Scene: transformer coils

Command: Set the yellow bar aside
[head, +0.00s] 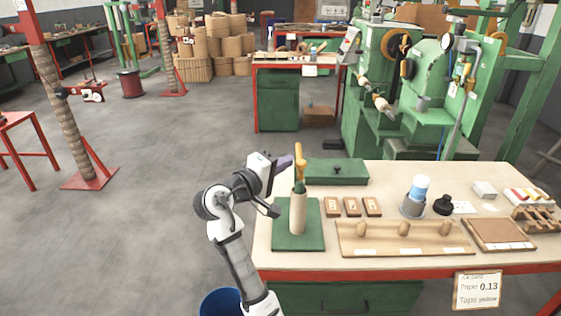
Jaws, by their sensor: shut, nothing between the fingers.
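A yellow bar (301,163) stands roughly upright on a green part at the top of a pale, paper-coloured cylinder (298,213). The cylinder stands on a green square base plate (285,238) at the left end of the workbench. My gripper (290,160) is just left of the yellow bar, at about its height. It is shut with nothing in it; its fingers are small in this view. I cannot tell whether it touches the bar.
The workbench (395,180) also holds a green box (337,172), small wooden blocks (351,207), a wooden rack (403,239), a blue-topped cup (415,198) and a black knob-like piece (443,205). Green machinery (405,90) stands behind. The floor to the left is open.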

